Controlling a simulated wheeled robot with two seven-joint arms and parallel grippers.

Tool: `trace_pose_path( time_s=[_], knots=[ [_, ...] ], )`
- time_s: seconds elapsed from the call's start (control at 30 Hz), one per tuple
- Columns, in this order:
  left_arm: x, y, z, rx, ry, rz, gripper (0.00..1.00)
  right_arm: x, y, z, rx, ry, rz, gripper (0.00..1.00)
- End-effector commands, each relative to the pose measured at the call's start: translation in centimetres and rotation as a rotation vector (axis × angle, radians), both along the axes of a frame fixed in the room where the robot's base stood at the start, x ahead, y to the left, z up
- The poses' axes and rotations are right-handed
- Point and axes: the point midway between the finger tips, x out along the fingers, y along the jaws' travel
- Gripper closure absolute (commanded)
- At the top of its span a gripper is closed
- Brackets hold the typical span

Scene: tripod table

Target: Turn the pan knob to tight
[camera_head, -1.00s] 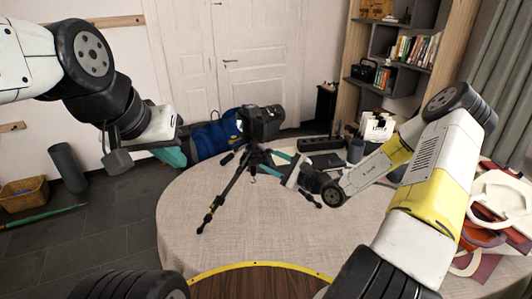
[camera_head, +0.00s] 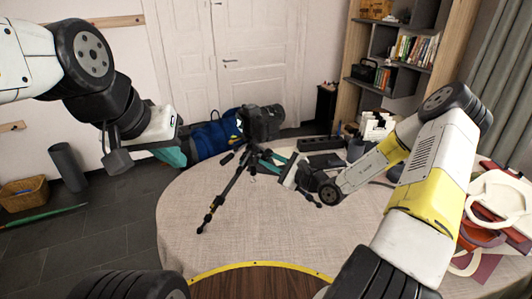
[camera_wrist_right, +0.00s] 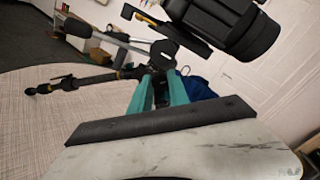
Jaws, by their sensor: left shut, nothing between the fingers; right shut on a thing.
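The black camera (camera_head: 262,121) sits on the tripod (camera_head: 222,203), which stands on the round table. In the right wrist view the camera (camera_wrist_right: 228,25) is at the top, above the tripod head. My right gripper (camera_head: 270,157) reaches in from the right, its teal fingers at the tripod head just below the camera. In the right wrist view its fingers (camera_wrist_right: 160,80) are shut on a small dark part, apparently the pan knob (camera_wrist_right: 159,92), mostly hidden between them. My left gripper (camera_head: 174,157) is shut and empty, left of the tripod and apart from it.
The cloth-covered table (camera_head: 280,235) has free room in front of the tripod. A black power strip (camera_head: 321,144) and a dark cup (camera_head: 355,149) stand at the back right. Bags (camera_head: 495,205) lie at the right edge. A silver handle (camera_wrist_right: 122,40) sticks out from the tripod head.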

Motion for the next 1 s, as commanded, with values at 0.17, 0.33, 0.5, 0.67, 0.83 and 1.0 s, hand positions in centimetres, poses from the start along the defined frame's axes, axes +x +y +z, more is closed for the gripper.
trace_pose_path(
  time_s=[0.17,0.33,0.5,0.67,0.83,1.0],
  knots=[
    [0.00,0.00,0.00,0.000,0.000,0.000,1.00,-0.02,0.04,-0.01,0.063,0.067,0.001,1.00],
    [0.00,0.00,0.00,0.000,0.000,0.000,1.00,-0.02,-0.01,-0.03,0.150,0.159,0.000,1.00],
    [0.00,0.00,0.00,0.000,0.000,0.000,1.00,-0.01,0.02,0.01,0.239,0.251,0.001,1.00],
    [0.00,0.00,0.00,0.000,0.000,0.000,1.00,-0.01,-0.02,-0.01,0.309,0.324,-0.001,1.00],
    [0.00,0.00,0.00,0.000,0.000,0.000,1.00,-0.01,-0.04,-0.02,0.362,0.380,-0.001,1.00],
    [0.00,0.00,0.00,0.000,0.000,0.000,1.00,0.00,-0.04,-0.03,0.391,0.410,-0.001,1.00]
  ],
)
